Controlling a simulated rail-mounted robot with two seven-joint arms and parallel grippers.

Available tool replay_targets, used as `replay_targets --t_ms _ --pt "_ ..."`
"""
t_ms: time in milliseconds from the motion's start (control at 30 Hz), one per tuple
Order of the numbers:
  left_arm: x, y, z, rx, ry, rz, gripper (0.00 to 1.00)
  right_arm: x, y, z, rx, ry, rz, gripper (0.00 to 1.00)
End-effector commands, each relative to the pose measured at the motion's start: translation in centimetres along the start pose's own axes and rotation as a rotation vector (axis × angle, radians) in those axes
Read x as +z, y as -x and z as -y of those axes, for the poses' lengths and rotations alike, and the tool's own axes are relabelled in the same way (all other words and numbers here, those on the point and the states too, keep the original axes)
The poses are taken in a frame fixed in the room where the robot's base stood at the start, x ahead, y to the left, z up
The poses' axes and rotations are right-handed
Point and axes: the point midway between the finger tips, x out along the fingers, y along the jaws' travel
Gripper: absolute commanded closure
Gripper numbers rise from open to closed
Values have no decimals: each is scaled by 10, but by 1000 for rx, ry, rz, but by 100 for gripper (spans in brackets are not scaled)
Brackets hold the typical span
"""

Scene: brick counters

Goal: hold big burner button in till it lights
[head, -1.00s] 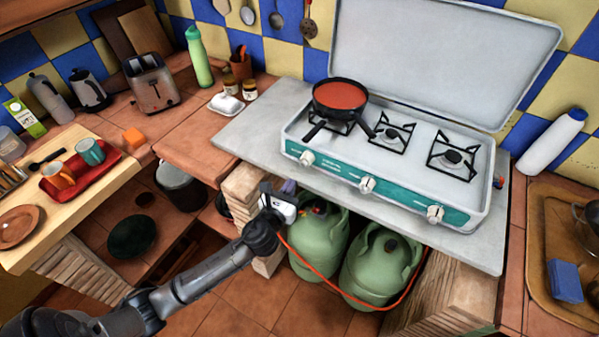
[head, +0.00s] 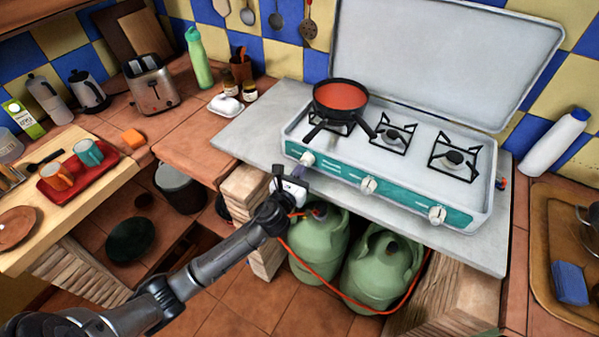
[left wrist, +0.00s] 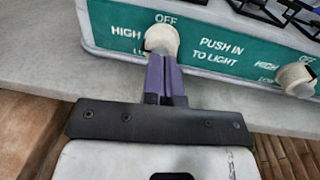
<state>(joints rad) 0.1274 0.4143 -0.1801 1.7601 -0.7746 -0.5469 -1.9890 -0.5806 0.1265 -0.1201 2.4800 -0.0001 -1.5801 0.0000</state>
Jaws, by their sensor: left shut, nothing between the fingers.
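The camp stove (head: 400,165) stands on the grey counter with its lid up and a teal front panel. Its left knob (head: 306,159) is under the pan's burner; the middle knob (head: 368,185) and right knob (head: 437,215) are clear. In the left wrist view, the near white knob (left wrist: 162,39) sits below "OFF", beside "PUSH IN TO LIGHT". My left gripper (head: 301,170) is shut and empty, its purple fingertips (left wrist: 165,62) at the lower face of this knob. They look touching or nearly so. No flame is visible. My right gripper is not in view.
A pan of red sauce (head: 341,97) sits on the left burner, its handle toward the front. Green gas bottles (head: 320,245) and an orange hose (head: 330,280) are below the counter. A white butter dish (head: 226,104) is left of the stove.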

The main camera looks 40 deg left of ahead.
Motion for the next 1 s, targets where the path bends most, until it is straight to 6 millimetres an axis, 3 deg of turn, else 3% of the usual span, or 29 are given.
replay_targets --t_ms 233,1000 --pt "2 -18 1 0 -1 0 100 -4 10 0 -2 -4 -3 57" --pt "0 -18 0 2 0 0 100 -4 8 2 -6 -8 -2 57"
